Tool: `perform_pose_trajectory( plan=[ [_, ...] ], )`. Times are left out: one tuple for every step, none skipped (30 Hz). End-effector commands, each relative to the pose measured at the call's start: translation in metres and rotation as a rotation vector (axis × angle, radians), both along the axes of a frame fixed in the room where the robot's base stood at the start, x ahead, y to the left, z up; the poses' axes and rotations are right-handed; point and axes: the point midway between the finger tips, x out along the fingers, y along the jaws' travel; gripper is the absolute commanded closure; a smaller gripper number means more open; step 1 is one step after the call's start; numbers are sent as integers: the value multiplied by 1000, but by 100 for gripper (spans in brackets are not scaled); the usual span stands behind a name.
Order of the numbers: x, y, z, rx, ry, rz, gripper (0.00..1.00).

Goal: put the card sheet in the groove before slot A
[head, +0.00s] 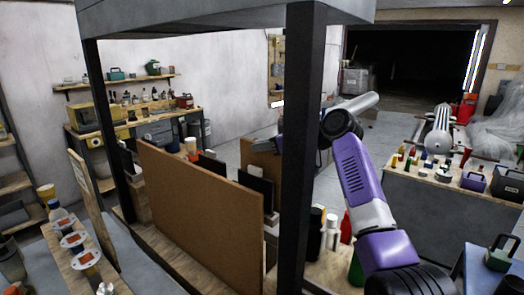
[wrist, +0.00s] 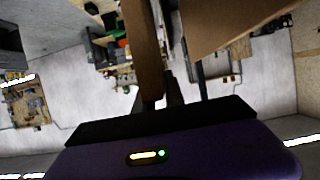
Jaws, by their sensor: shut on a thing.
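A brown card sheet (head: 247,154) stands upright in the head view, partly hidden by a dark post and black panels. My gripper (head: 268,146) is at its upper edge, mostly behind the post. In the wrist view my gripper (wrist: 164,98) is shut on the narrow brown sheet (wrist: 143,45), seen nearly edge-on. Black upright panels (head: 261,190) stand in front of it, and another black panel (head: 211,170) is to the left. I cannot make out the groove, the slot A mark or whether the sheet's lower edge touches anything.
A large brown board (head: 200,205) stands upright in front of the panels. The dark post (head: 296,150) and grey overhead top (head: 200,18) frame the space. Bottles (head: 331,232) stand right of the post. A cluttered grey bench (head: 450,205) is at the right.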

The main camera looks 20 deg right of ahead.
Motion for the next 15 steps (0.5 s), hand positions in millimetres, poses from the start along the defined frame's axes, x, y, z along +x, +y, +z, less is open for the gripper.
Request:
perform_pose_trajectory(
  plan=[
    [0,0,-7,1,3,0,100],
    [0,0,-10,1,3,0,100],
    [0,0,-15,1,3,0,100],
    [0,0,-16,1,2,0,100],
    [0,0,-17,1,1,0,100],
    [0,0,-18,1,-1,0,100],
    [0,0,-18,1,-1,0,100],
    [0,0,-18,1,-1,0,100],
    [0,0,-18,1,-1,0,100],
    [0,0,-18,0,0,0,100],
    [0,0,-18,0,0,0,100],
    [0,0,-19,0,0,0,100],
    [0,0,-20,0,0,0,100],
    [0,0,-21,0,0,0,100],
    [0,0,-22,1,1,0,84]
  ],
)
